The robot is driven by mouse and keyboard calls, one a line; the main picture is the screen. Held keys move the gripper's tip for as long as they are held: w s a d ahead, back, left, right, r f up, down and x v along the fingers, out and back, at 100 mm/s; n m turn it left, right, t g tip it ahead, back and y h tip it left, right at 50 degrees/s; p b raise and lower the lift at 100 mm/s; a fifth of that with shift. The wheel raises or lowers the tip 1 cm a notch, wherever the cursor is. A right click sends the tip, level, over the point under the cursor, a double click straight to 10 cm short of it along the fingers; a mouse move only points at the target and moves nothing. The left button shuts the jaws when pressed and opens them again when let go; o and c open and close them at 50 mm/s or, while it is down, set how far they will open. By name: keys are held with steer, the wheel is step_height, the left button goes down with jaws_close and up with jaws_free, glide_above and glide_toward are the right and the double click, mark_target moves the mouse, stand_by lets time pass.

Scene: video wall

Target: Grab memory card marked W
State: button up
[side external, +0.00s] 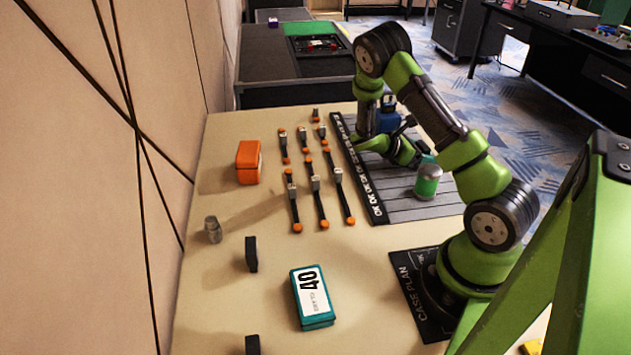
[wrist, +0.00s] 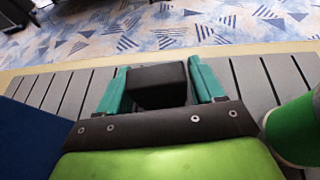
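No letter W is readable in either view, and I cannot tell which thing is the memory card. A small black upright piece (side external: 251,254) stands at the left of the table. A second black piece (side external: 252,346) is cut by the bottom edge; neither shows a mark. My gripper (side external: 424,160) is over the grey slatted mat, far right of both. In the wrist view its teal fingers (wrist: 160,82) are apart, with a plain black block (wrist: 158,87) between them. I cannot tell whether that block is held or part of the gripper.
A teal box marked 40 (side external: 312,298), an orange box (side external: 249,162) and a grey cylinder (side external: 213,230) stand on the table. Several black strips with orange ends (side external: 315,188) lie mid-table. A green can (side external: 428,182) and blue object (side external: 387,117) are near my gripper. The wall borders the left.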

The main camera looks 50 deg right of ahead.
steer(key=c, duration=0.7)
steer(key=shift+r, duration=0.1)
